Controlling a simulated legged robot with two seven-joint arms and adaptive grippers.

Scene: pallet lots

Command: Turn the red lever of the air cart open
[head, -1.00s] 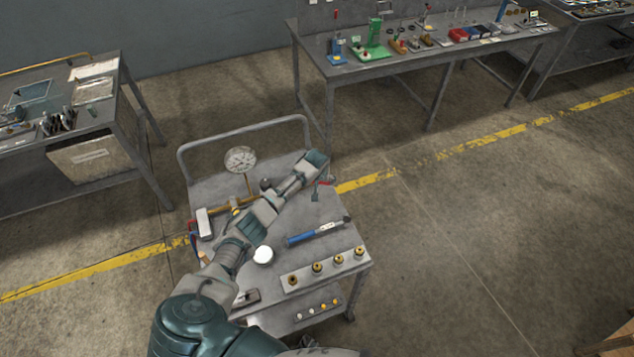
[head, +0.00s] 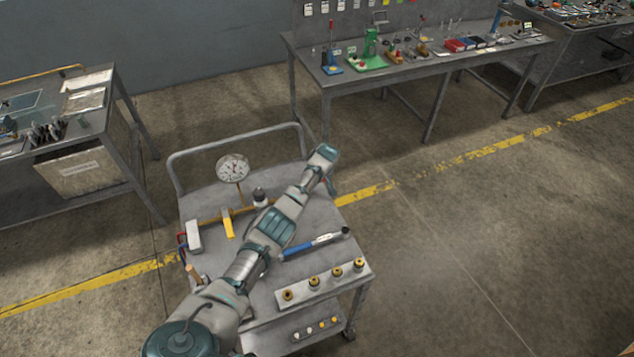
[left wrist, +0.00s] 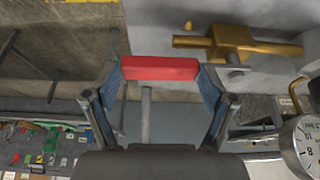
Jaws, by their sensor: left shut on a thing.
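The red lever (left wrist: 160,68) shows in the left wrist view as a red bar across the space between my blue fingertips. My left gripper (left wrist: 160,76) is shut on it, with a fingertip at each end of the bar. A grey stem (left wrist: 146,112) shows below the bar. In the head view my left arm reaches over the air cart (head: 215,200) to its far right edge. My right gripper is in neither view.
A pressure gauge (head: 232,168) stands on the cart beside a brass pipe with a yellow handle (head: 228,223). A blue-handled tool (head: 310,244) and a block with brass fittings (head: 322,283) lie nearer. Benches stand at the back (head: 400,62) and left (head: 105,140). The floor to the right is clear.

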